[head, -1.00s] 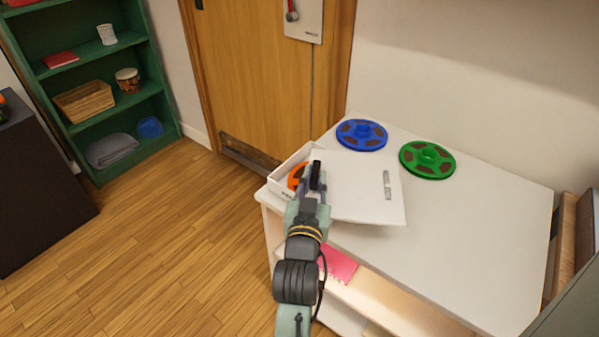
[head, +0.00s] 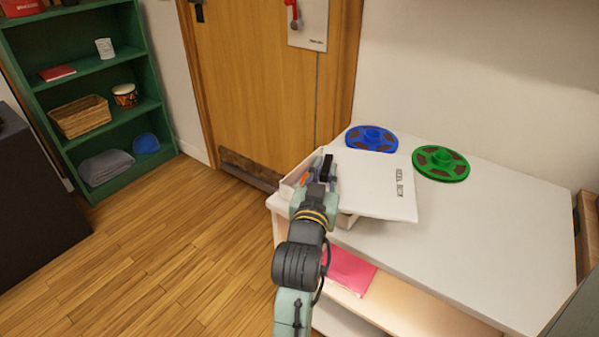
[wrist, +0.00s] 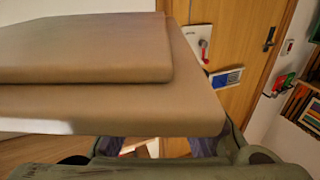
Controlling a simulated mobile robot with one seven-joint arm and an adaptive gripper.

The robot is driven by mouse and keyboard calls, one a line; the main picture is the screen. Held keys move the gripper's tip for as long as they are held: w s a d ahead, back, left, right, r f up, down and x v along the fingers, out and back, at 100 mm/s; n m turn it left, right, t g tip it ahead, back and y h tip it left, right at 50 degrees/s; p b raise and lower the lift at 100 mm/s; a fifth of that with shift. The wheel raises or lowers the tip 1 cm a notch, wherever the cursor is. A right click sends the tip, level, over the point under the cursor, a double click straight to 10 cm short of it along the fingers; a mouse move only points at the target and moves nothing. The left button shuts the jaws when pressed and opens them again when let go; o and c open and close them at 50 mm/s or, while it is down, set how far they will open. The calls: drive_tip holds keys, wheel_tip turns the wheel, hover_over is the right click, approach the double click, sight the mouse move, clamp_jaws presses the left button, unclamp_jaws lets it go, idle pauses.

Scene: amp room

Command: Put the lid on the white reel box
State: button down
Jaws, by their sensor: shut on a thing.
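The lid (head: 380,184) is a flat white panel with dark lettering near its right edge. My gripper (head: 322,170) is shut on its left edge and holds it above the white reel box (head: 288,186). The box stands at the table's left corner, with its left part uncovered and a bit of its side (head: 347,220) showing below the lid. An orange thing (head: 304,180) shows inside it, mostly hidden. The lid sits offset to the right of the box and looks tilted. In the wrist view, the lid's shaded underside (wrist: 110,105) fills the upper left, with my gripper (wrist: 165,148) below.
A blue reel (head: 371,137), partly behind the lid, and a green reel (head: 440,163) lie on the white table (head: 480,240). The table's front right is clear. A wooden door (head: 265,90) stands behind.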

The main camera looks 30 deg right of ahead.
drive_tip(key=w+f+p, duration=0.2)
drive_tip(key=w+f, duration=0.2)
drive_tip(key=w, duration=0.6)
drive_tip(key=shift+w+p, duration=0.3)
drive_tip(key=shift+w, duration=0.05)
drive_tip(key=shift+f+b, duration=0.6)
drive_tip(key=c, duration=1.5)
unclamp_jaws()
drive_tip(key=shift+c, duration=0.2)
